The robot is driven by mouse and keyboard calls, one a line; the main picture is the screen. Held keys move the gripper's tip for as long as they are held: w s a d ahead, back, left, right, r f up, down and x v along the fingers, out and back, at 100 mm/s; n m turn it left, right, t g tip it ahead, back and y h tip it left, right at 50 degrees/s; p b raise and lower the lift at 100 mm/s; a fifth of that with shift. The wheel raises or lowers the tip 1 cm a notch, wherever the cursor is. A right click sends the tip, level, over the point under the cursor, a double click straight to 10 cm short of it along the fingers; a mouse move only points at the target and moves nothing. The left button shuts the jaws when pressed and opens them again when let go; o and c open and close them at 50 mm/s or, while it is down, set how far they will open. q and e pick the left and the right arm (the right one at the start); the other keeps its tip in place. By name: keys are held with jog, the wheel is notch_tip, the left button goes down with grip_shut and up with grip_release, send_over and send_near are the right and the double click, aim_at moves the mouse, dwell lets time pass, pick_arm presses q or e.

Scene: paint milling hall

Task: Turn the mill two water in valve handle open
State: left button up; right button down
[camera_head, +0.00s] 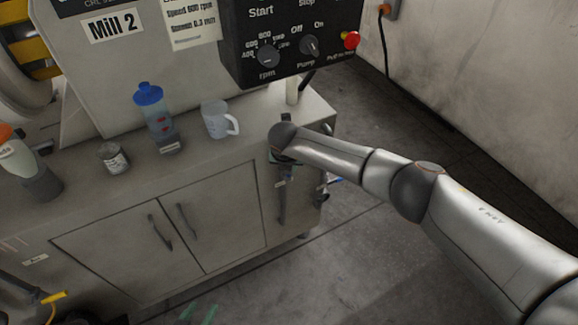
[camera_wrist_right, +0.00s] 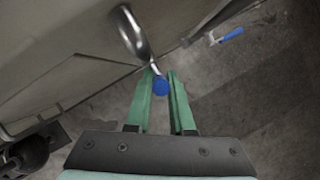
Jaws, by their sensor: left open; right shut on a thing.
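My right arm reaches from the right to the cabinet's right end in the head view, and its gripper is mostly hidden there. In the right wrist view, the green fingers of my right gripper (camera_wrist_right: 161,74) are shut on a blue valve handle (camera_wrist_right: 160,87). The handle's stem runs up to a bent metal pipe (camera_wrist_right: 134,35) beside the cabinet. I cannot read a label for this valve. My left gripper (camera_head: 198,314) shows only its green fingertips at the bottom edge of the head view, open and empty, apart from the valve.
Another blue handle (camera_wrist_right: 230,34) shows farther right in the wrist view. The counter (camera_head: 80,205) holds a blue-capped bottle (camera_head: 154,118), a measuring cup (camera_head: 218,120) and a small can (camera_head: 113,158). A control box (camera_head: 290,40) hangs above. The floor (camera_head: 345,255) right of the cabinet is clear.

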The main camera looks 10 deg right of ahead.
jog(key=c, duration=1)
grip_release()
jog(key=shift+o, duration=1.1)
jog(key=shift+r, duration=0.1)
jog(key=shift+s+r, duration=0.1)
jog(key=shift+r, duration=0.15)
jog(key=p+v, duration=0.1)
jog(key=v, duration=1)
jog(key=shift+s+r+p, duration=0.2)
jog(key=shift+r+p, duration=0.1)
jog(key=shift+a, duration=0.15)
